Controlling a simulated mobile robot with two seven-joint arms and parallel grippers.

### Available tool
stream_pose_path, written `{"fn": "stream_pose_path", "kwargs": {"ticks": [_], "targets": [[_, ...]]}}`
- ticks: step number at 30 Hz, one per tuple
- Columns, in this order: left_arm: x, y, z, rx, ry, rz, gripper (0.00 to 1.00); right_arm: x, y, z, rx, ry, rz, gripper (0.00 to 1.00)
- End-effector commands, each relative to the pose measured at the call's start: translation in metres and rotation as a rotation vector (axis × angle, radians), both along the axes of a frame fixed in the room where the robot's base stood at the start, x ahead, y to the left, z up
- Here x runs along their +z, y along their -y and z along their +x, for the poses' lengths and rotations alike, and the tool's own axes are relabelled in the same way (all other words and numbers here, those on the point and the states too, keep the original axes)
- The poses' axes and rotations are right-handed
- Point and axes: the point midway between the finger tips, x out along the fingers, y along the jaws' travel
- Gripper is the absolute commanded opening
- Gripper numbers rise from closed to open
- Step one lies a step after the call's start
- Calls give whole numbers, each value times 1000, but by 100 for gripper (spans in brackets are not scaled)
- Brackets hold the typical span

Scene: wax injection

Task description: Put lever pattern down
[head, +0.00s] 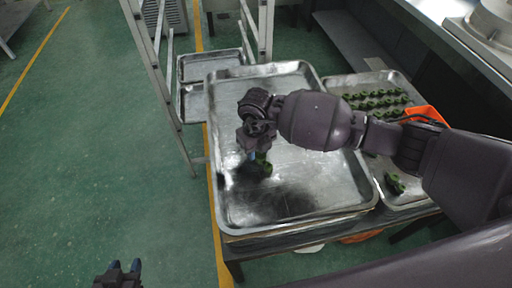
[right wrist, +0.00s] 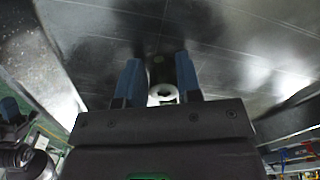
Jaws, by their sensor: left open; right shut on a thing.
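A green lever pattern (head: 264,166) shows below my right gripper (head: 253,154), over the large empty metal tray (head: 300,192). My right gripper is shut on it; the arm and wrist hide part of the grip. In the right wrist view, the two blue fingers of the right gripper (right wrist: 159,78) have a pale ring-shaped end between them, with the shiny tray surface beyond. I cannot tell whether the pattern touches the tray. My left gripper (head: 126,267) is open and empty at the bottom left, above the green floor.
A second metal tray (head: 345,82) at the right holds several green patterns (head: 375,99) in rows, with one more pattern (head: 395,183) nearer. An orange container (head: 425,115) is behind my right arm. A metal rack (head: 165,90) stands left of the large tray.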

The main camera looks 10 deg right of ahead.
Motion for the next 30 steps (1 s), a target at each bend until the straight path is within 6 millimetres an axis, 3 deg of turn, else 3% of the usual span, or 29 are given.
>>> {"fn": "stream_pose_path", "kwargs": {"ticks": [10,11,15,25,30], "targets": [[1,0,3,-2,8,0,43,-2,0,0,0,1,-1,10],[1,0,3,-2,7,0,43,-1,0,1,0,2,0,35],[-1,0,-1,-1,0,1,43,-1,0,1,0,2,0,57],[-3,-1,-6,3,-12,1,43,1,0,1,0,2,0,58],[2,-1,-4,3,-2,1,43,21,0,2,2,6,0,58]]}}
